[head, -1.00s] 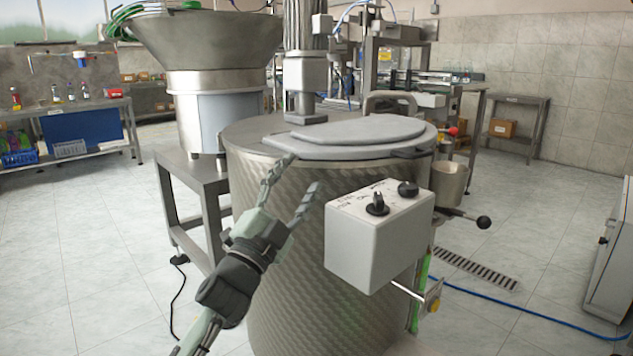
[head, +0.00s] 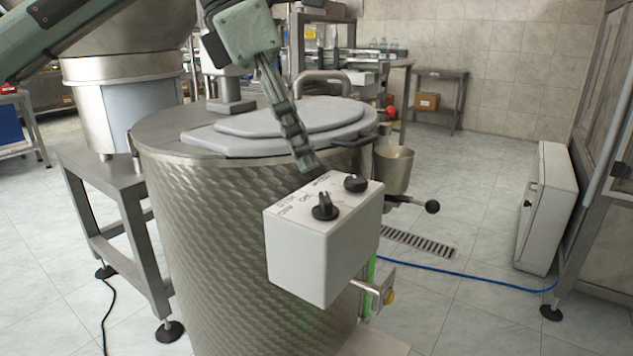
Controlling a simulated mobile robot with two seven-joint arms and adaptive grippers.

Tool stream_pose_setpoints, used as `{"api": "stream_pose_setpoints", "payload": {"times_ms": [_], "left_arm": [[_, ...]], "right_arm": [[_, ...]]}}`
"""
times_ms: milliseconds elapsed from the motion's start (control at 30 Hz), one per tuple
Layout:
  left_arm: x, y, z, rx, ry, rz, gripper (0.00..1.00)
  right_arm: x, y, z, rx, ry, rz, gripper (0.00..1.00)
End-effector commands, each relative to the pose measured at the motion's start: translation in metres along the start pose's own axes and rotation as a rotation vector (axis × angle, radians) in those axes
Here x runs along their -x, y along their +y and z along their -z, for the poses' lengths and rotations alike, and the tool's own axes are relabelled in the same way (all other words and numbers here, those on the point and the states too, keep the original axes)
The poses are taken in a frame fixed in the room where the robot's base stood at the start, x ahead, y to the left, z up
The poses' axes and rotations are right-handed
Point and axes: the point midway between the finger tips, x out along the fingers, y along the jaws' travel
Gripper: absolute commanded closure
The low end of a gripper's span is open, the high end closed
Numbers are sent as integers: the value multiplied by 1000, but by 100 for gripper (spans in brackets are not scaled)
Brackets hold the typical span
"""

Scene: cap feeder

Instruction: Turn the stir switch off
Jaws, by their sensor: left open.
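A white control box (head: 320,245) is mounted at the front of the steel tank. Its top carries two black controls: a pointer-shaped knob (head: 324,208) at the front left and a rounder knob (head: 356,184) at the back right. Handwritten labels lie beside them, too small to read surely, so I cannot tell which is the stir switch. My left gripper (head: 306,160) reaches down from the upper left, fingers seen edge-on, tips just above and behind the box's back edge. It appears apart from both knobs and holds nothing visible. My right gripper is out of view.
The steel tank (head: 215,240) with its grey lid (head: 290,118) stands behind and left of the box. A ball-ended lever (head: 432,207) and a small metal cup (head: 393,168) stick out at its right. A blue hose crosses the floor at right.

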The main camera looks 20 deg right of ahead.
Motion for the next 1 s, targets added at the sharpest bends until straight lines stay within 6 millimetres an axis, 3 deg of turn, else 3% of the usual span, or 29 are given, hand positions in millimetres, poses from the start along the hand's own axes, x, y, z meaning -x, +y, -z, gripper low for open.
{"api": "stream_pose_setpoints", "payload": {"times_ms": [400, 800, 1000], "left_arm": [[-62, -1, -1, -1, -4, 5, 45], [-73, -1, -2, -1, -6, 4, 45], [-73, -1, -2, -1, -6, 4, 68]], "right_arm": [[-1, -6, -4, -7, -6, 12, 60], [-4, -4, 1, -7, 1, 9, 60], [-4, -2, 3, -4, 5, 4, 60]]}}
